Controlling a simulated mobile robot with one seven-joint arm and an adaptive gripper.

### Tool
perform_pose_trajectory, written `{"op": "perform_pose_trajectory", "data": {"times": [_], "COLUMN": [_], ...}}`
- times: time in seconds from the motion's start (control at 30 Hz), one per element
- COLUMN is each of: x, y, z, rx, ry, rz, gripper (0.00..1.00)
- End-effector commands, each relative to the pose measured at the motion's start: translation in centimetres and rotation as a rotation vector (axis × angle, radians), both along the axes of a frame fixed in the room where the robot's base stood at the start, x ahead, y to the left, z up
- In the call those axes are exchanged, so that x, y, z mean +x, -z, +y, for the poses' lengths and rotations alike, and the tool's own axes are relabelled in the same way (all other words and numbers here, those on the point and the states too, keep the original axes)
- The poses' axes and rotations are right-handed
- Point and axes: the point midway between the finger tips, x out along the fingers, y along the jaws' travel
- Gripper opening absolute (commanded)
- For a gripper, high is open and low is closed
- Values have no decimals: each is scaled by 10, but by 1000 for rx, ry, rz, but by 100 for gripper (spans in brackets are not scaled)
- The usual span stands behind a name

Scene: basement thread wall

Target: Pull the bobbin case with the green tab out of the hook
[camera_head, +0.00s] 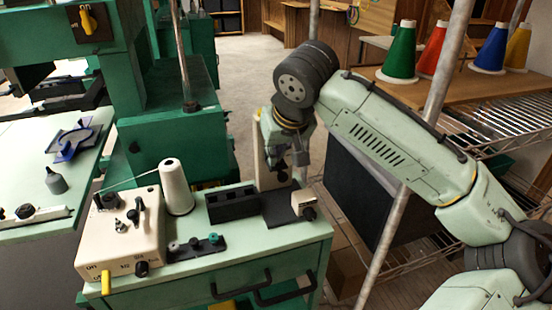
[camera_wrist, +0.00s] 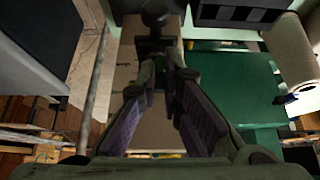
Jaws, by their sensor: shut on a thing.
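My gripper (camera_head: 282,160) points down in front of a cream upright stand (camera_head: 262,181) at the back right of the green bench. In the wrist view my gripper (camera_wrist: 163,72) has its two fingers brought together at a small dark part, which I take to be the bobbin case (camera_wrist: 154,47). The fingers mostly cover it, and I cannot make out its green tab clearly. The hook is dark and too small to tell apart from the case, so I cannot see whether the case sits in it or is clear of it.
A black block (camera_head: 232,204), a white thread cone (camera_head: 176,188) and a cream control box (camera_head: 124,238) stand left of the stand. A black holder with small knobs (camera_head: 194,247) lies in front. A metal pole (camera_head: 392,222) rises to the right, beside a wire shelf.

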Motion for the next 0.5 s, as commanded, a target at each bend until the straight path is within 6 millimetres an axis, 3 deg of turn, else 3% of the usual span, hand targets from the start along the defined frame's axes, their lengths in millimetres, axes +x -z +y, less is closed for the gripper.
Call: {"op": "perform_pose_trajectory", "data": {"times": [0.27, 0.5], "x": [0, 0], "y": [-5, -24], "z": [0, 0], "rx": [0, 1], "ry": [0, -1], "rz": [0, -1], "gripper": [0, 0]}}
